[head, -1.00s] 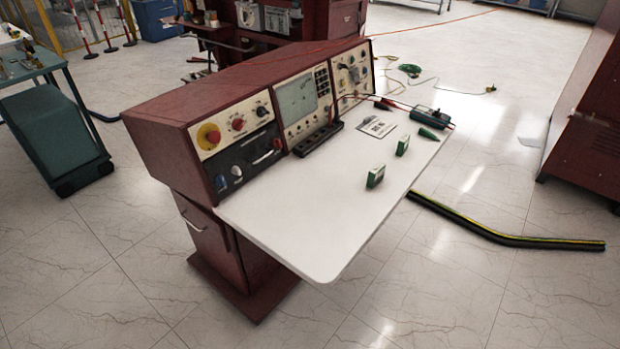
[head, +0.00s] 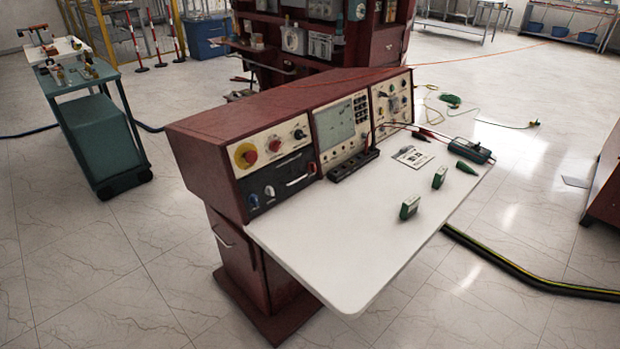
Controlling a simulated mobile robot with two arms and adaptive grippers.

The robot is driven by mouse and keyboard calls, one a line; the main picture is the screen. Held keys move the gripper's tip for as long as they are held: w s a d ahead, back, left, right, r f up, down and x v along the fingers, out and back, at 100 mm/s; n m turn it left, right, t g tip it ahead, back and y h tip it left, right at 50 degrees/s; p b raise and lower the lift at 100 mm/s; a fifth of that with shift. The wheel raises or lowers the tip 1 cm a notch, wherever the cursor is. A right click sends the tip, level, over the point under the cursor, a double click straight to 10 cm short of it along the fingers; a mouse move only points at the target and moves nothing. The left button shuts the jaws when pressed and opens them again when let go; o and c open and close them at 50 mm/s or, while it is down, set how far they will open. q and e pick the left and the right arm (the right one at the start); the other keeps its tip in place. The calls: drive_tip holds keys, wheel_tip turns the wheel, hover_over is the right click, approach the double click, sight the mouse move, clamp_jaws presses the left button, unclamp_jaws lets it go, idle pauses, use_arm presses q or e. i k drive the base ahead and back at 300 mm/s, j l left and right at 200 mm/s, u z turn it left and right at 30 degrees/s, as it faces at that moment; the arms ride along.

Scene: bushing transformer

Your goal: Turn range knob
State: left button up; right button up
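A dark red control console (head: 280,105) with a white desk top (head: 350,245) stands in the middle of the head view. Its left panel (head: 272,150) bears a red button on a yellow disc (head: 246,155), a red knob (head: 274,145) and a black knob (head: 299,134). Below are a blue knob (head: 254,201), a pale knob (head: 269,191) and a handle (head: 297,181). The right panel (head: 392,102) has several small knobs. Labels are too small to read, so I cannot tell which is the range knob. Neither gripper shows.
Two small green-white boxes (head: 409,207) (head: 440,177), a green pointed item (head: 466,168), a meter (head: 473,150) and a paper card (head: 413,157) lie on the desk. A teal cart (head: 100,140) stands left. A black-yellow cable (head: 520,272) lies right. The front floor is clear.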

sight(300, 134)
drive_tip(key=i+l+z, duration=0.5)
drive_tip(key=i, duration=0.45)
drive_tip(key=l+u, duration=0.1)
drive_tip(key=u, duration=1.15)
